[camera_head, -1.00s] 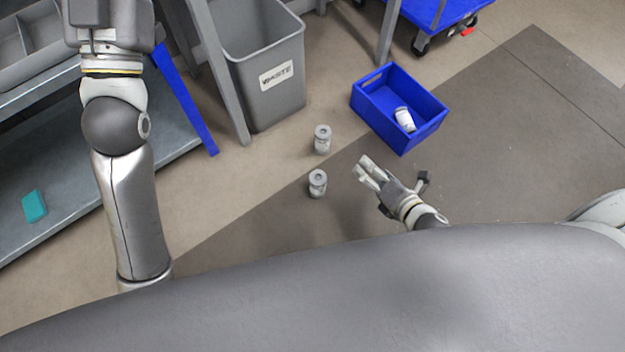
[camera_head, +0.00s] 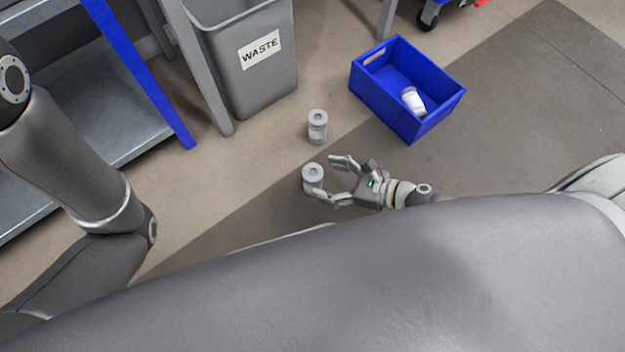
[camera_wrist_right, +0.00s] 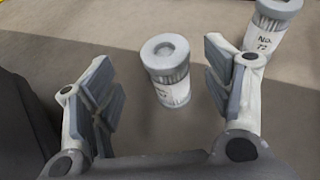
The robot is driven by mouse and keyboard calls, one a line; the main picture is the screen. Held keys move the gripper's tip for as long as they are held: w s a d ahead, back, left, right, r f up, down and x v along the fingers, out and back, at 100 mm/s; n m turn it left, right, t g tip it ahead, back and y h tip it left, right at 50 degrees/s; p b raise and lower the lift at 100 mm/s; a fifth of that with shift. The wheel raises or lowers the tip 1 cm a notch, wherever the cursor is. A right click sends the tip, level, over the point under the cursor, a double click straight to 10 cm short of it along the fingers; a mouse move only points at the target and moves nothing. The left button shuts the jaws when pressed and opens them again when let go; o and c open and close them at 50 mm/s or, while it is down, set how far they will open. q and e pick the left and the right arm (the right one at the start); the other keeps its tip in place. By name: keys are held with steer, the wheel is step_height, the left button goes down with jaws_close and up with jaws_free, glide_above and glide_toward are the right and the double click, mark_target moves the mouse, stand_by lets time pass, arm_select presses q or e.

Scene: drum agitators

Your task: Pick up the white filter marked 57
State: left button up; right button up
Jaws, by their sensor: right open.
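Two white filters with grey caps stand upright on the floor. The nearer filter (camera_head: 313,176) is just left of my right gripper (camera_head: 331,180), which is open and empty with its fingers spread toward it. In the right wrist view this filter (camera_wrist_right: 168,70) stands between and beyond the fingertips of the right gripper (camera_wrist_right: 158,85); its marking is not readable. The farther filter (camera_head: 317,127) also shows in the right wrist view (camera_wrist_right: 270,22), marked No. 72. A third white filter (camera_head: 412,100) lies tilted in the blue crate; its number is too small to read. My left gripper is out of view.
The blue crate (camera_head: 437,111) stands on the floor beyond my right gripper. A grey waste bin (camera_head: 262,80) stands behind the filters. A metal shelf with a blue post (camera_head: 140,75) is at the left. Floor around the two standing filters is clear.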

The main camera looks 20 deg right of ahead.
mark_target(318, 174)
steer(key=shift+w+b+x, duration=0.25)
steer(key=shift+b+x, duration=1.1)
steer(key=shift+x, duration=1.5)
steer(key=shift+d, duration=0.2)
steer(key=c, duration=1.1)
